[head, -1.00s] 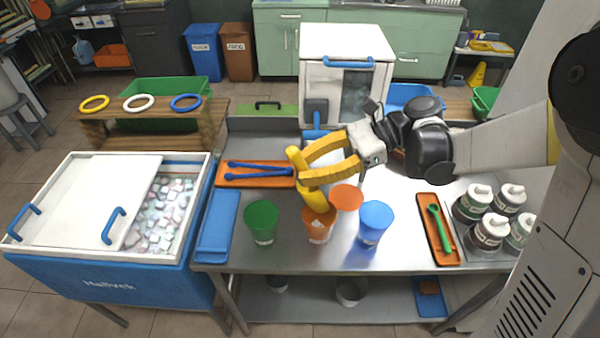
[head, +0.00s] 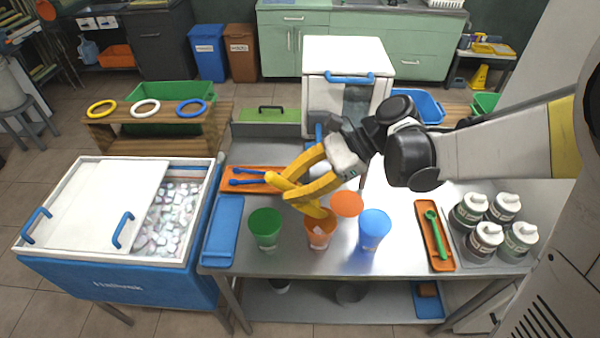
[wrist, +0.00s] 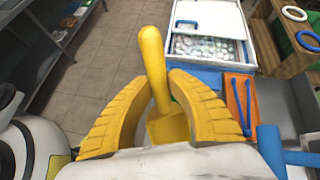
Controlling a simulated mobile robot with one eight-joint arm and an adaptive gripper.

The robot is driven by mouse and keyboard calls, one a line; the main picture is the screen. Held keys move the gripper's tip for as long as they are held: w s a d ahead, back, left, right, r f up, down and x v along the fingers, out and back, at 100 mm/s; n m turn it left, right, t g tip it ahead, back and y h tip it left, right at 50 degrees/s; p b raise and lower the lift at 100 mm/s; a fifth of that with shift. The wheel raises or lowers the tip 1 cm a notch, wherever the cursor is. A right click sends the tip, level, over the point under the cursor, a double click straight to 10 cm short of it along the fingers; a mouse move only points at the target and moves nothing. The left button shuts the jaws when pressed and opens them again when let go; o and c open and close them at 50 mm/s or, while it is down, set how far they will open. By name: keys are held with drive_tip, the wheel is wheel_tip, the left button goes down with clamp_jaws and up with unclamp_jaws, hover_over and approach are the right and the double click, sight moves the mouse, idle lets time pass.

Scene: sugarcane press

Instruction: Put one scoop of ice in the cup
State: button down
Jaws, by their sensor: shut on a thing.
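My gripper (head: 298,190) is shut on a yellow scoop (head: 316,211), which also shows in the wrist view (wrist: 152,55). The scoop is tilted, its handle toward the left and its bowl end just above the orange cup (head: 320,236). A pale patch shows at the cup; I cannot tell whether it is ice or a marking. No ice shows in the visible part of the scoop bowl in the wrist view. The green cup (head: 266,228) stands to the left and the blue cup (head: 374,231) to the right. Ice (head: 172,215) lies in the partly open chest (head: 125,285).
An orange disc (head: 347,204) is beside the orange cup. An orange tray (head: 240,187) holds blue tongs (head: 250,182). Another tray (head: 422,215) holds a green spoon (head: 436,236), near several lidded jars (head: 470,211). A white machine (head: 330,90) stands at the back.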

drive_tip(key=shift+s+a+h+p, duration=0.25)
drive_tip(key=shift+a+h+p, duration=0.15)
drive_tip(key=shift+a, duration=0.15)
drive_tip(key=shift+f, duration=0.1)
drive_tip(key=shift+s+a+h+p, duration=0.1)
drive_tip(key=shift+a+h+p, duration=0.2)
drive_tip(key=shift+s+a+f+n+t+h+p, duration=0.1)
drive_tip(key=shift+s+a+f+t+h+p, duration=0.1)
drive_tip(key=shift+a+f+t+h+p, duration=0.25)
drive_tip(key=shift+s+a+f+n+t+h+p, duration=0.15)
drive_tip(key=shift+s+a+h+p, duration=0.1)
drive_tip(key=shift+a+h, duration=0.35)
drive_tip(key=shift+s+a+f+n+t+h+p, duration=0.15)
drive_tip(key=shift+a+f+t+h+p, duration=0.2)
drive_tip(key=shift+h, duration=0.3)
